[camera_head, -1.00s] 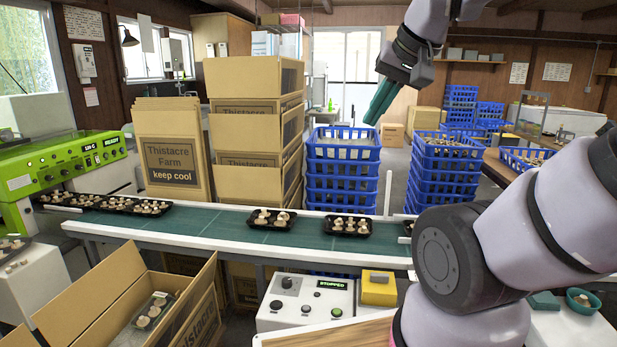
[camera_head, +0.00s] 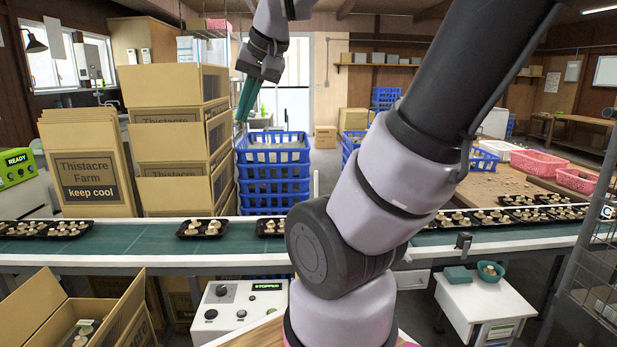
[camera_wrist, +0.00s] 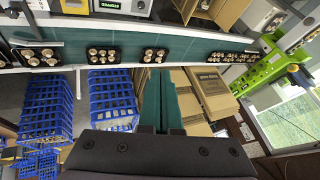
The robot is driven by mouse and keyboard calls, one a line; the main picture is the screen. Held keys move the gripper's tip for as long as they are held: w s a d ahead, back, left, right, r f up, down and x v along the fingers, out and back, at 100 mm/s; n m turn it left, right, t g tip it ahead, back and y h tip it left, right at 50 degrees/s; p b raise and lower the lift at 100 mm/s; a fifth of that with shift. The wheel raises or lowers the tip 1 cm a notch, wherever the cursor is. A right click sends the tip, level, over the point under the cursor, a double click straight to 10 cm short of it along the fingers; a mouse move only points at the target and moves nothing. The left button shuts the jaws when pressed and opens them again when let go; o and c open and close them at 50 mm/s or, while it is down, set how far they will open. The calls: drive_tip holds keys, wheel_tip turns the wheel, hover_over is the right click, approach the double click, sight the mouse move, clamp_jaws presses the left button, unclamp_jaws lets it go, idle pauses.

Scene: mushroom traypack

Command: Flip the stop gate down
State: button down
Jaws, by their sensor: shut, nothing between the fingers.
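My gripper (camera_head: 246,100), with teal fingers, is high above the far side of the conveyor, in front of the stacked cartons. Its fingers are shut and empty, as the wrist view also shows (camera_wrist: 158,102). A thin pale upright bar (camera_head: 316,188) stands at the belt's far edge, right of the blue crates; it may be the stop gate, but I cannot tell surely. My gripper is apart from it, up and to its left. My arm hides part of the belt just right of it. The green conveyor belt (camera_head: 150,238) carries black trays of mushrooms (camera_head: 202,228).
A control box (camera_head: 240,305) with a STOPPED display stands before the belt. Blue crates (camera_head: 272,172) and cartons (camera_head: 180,140) stand behind it. An open carton (camera_head: 110,315) is at the front left. A white stand (camera_head: 487,305) is at the right.

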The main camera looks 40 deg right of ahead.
drive_tip(key=w+d+f+m+g+h, duration=0.1)
drive_tip(key=w+d+f+g+h, duration=0.1)
drive_tip(key=w+d, duration=0.65)
drive_tip(key=w+d+f+m+g+h, duration=0.1)
drive_tip(key=w+d+f, duration=0.2)
drive_tip(key=w+d, duration=0.5)
drive_tip(key=w+d+f+g+h, duration=0.2)
drive_tip(key=w+d+f+h, duration=0.2)
drive_tip(key=w+d+f, duration=0.55)
drive_tip(key=w+d+f+g+h, duration=0.4)
drive_tip(key=w+d, duration=0.3)
drive_tip(key=d, duration=0.5)
drive_tip(key=w+d+f+n+t+h, duration=0.1)
drive_tip(key=w+f+n+t+h, duration=0.3)
drive_tip(key=w+f, duration=1)
wheel_tip(320, 180, down, 3)
drive_tip(key=n+h, duration=0.3)
drive_tip(key=n, duration=0.1)
drive_tip(key=shift+d+f+n+t+h, duration=0.15)
drive_tip(key=shift+d+n+t+h, duration=0.15)
drive_tip(key=shift+d+n+h, duration=0.1)
drive_tip(key=shift+d, duration=0.1)
drive_tip(key=w+d, duration=0.1)
drive_tip(key=d, duration=0.9)
drive_tip(key=shift+s+a+f, duration=0.1)
drive_tip(key=shift+s+a, duration=0.5)
drive_tip(key=shift+s, duration=0.2)
drive_tip(key=shift+s+a, duration=0.6)
drive_tip(key=shift+s, duration=0.2)
